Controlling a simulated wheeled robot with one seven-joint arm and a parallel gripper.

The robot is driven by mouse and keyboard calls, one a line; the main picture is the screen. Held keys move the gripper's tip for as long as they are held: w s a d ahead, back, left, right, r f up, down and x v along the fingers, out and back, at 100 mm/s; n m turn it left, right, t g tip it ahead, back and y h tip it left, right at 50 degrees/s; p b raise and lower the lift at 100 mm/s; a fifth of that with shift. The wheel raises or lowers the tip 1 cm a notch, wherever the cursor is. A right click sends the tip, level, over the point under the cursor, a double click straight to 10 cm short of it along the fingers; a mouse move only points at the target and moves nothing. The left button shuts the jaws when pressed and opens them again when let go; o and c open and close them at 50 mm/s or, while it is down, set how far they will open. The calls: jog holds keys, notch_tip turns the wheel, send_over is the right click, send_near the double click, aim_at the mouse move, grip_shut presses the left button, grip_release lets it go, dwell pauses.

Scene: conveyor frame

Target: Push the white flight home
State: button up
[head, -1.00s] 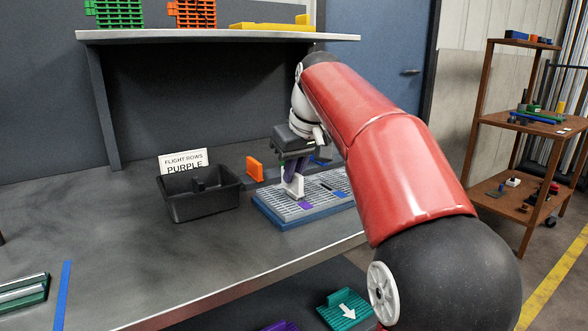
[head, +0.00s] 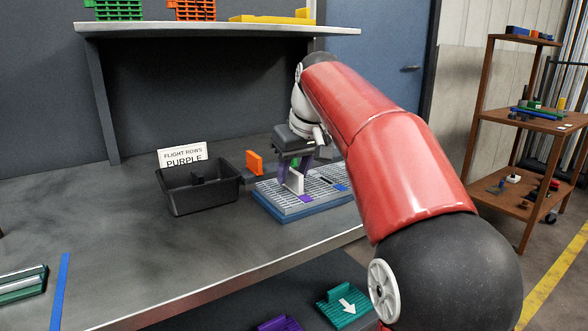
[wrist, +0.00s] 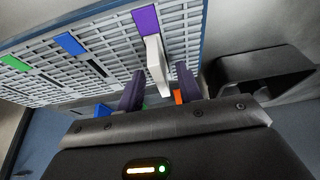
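The white flight (head: 295,181) stands upright on the grey grid belt panel (head: 285,205), beside a purple mark (head: 306,198). In the wrist view the white flight (wrist: 157,66) lies between the two dark purple fingers of my gripper (wrist: 160,88), with a gap visible on the right side. My gripper (head: 294,167) is open above the panel in the head view, its fingers apart. How deep the flight's foot sits in the grid is hard to tell.
A black bin (head: 200,192) stands left of the panel, with a "FLIGHT ROWS PURPLE" sign (head: 182,157) behind it. An orange flight (head: 254,163) stands behind the panel. Blue (wrist: 70,44) and green (wrist: 15,62) marks lie along the panel.

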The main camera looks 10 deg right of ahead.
jog(key=shift+r, duration=0.1)
jog(key=a+p+v, duration=0.1)
jog(key=v, duration=0.6)
jog(key=shift+d+r+p, duration=0.3)
jog(key=shift+d+p, duration=0.1)
jog(key=shift+d, duration=0.15)
jog(key=shift+s, duration=0.25)
